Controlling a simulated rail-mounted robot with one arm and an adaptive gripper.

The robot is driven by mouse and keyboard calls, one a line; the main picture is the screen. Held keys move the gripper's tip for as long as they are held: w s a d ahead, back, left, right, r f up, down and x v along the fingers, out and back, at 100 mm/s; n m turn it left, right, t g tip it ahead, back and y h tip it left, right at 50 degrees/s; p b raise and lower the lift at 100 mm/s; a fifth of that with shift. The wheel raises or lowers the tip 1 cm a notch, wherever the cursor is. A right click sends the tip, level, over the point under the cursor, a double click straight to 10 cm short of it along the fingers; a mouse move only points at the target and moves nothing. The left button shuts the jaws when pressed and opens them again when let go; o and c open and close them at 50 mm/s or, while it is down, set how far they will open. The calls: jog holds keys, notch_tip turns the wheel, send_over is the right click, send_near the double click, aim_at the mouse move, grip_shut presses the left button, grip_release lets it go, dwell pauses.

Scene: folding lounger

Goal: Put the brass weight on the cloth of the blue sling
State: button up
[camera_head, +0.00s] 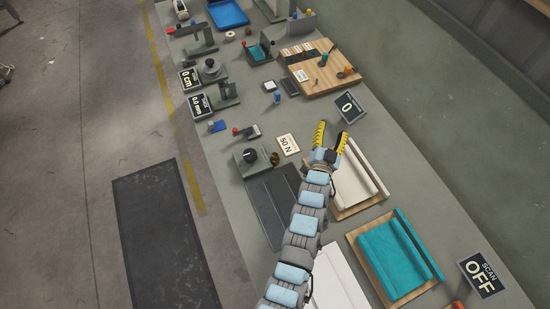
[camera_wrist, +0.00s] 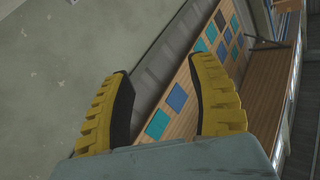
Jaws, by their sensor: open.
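A small dark brass-coloured piece (camera_head: 275,158), seemingly the brass weight, stands on the bench left of my gripper, beside a 50 N card. The blue-teal sling (camera_head: 398,262) lies on a wooden base at the lower right, and no weight shows on its cloth. My gripper (camera_head: 331,132) is open and empty, with yellow fingers apart, above the bench near the far end of a white sling (camera_head: 352,180). In the wrist view both fingers of my gripper (camera_wrist: 158,75) are spread with nothing between them. The weight and the blue sling do not show there.
Another white sling (camera_head: 335,278) is partly behind my arm. A "0" display (camera_head: 348,107) stands close beyond my gripper. A dial box (camera_head: 250,156) and a dark ridged plate (camera_head: 272,205) lie left of my arm. A SCAN OFF sign (camera_head: 482,274) stands at the right.

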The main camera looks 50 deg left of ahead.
jog(key=a+f+m+g+h, duration=0.15)
jog(key=a+f+g, duration=0.3)
jog(key=a, duration=0.45)
jog(key=m+g+h, duration=0.6)
jog(key=g+h, duration=0.2)
jog(key=h, duration=0.2)
send_near(274, 155)
jog(key=f+b, duration=0.2)
jog(key=b, duration=0.5)
jog(key=shift+s, duration=0.15)
jog(key=x, duration=0.4)
jog(key=shift+d+f, duration=0.1)
jog(key=shift+d, duration=0.1)
jog(key=shift+w+d+f+p, duration=0.2)
jog(key=shift+w+f+p, duration=0.2)
jog(key=shift+w+f, duration=0.65)
jog(key=shift+x, duration=1.3)
jog(key=shift+s, duration=0.15)
